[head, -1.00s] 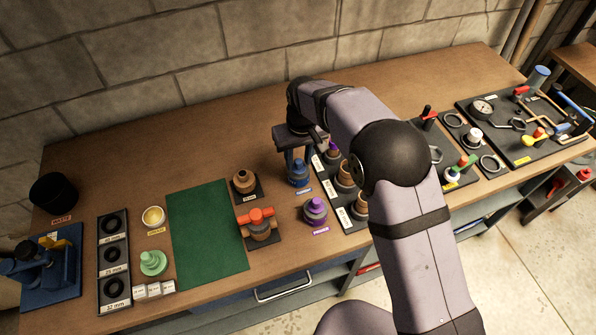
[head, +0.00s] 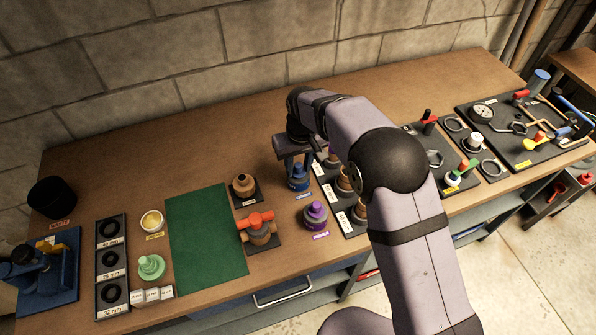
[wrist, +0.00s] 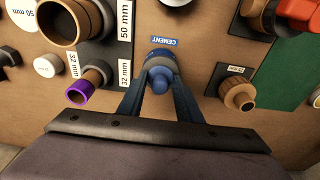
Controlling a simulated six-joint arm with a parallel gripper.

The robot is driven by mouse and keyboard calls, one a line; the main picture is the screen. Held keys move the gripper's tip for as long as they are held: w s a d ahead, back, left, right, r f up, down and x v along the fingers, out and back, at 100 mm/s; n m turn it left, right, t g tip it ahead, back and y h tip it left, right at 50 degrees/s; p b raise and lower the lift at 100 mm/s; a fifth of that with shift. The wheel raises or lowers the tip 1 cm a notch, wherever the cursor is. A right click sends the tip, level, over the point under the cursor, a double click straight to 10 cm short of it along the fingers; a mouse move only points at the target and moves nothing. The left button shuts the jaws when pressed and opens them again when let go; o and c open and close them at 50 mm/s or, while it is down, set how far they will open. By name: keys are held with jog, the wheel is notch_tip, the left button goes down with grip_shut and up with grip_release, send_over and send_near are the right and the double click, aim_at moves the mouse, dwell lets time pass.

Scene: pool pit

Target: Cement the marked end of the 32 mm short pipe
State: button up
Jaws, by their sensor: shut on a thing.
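The blue cement can (head: 298,181) stands upright by its CEMENT label, and it also shows in the wrist view (wrist: 158,64). My gripper (head: 293,166) reaches down over it, and its two fingers (wrist: 160,88) are shut on the can's blue top from both sides. The 32 mm short pipe (wrist: 95,78) stands in its holder to the left in the wrist view, with a purple-coloured end facing up. In the head view, its purple end (head: 333,153) is partly hidden behind my arm.
A purple primer can (head: 315,214) stands in front of the cement can. A red-handled valve (head: 259,228), a brown fitting (head: 243,186) and a green mat (head: 206,240) lie to the left. Larger pipes, including a 50 mm one (wrist: 72,20), stand in the holder row.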

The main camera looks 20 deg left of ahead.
jog(key=shift+s+d+f, duration=0.15)
jog(key=shift+r+p, duration=1.3)
jog(key=shift+r, duration=0.45)
jog(key=shift+r+p, duration=1.45)
jog(key=shift+r, duration=0.55)
jog(key=shift+w, duration=0.2)
jog(key=w+d+r+p, duration=0.3)
jog(key=w+d+r, duration=0.1)
jog(key=w+d, duration=0.3)
jog(key=shift+w+d+r, duration=0.2)
jog(key=shift+d+r, duration=0.2)
jog(key=shift+f, duration=0.15)
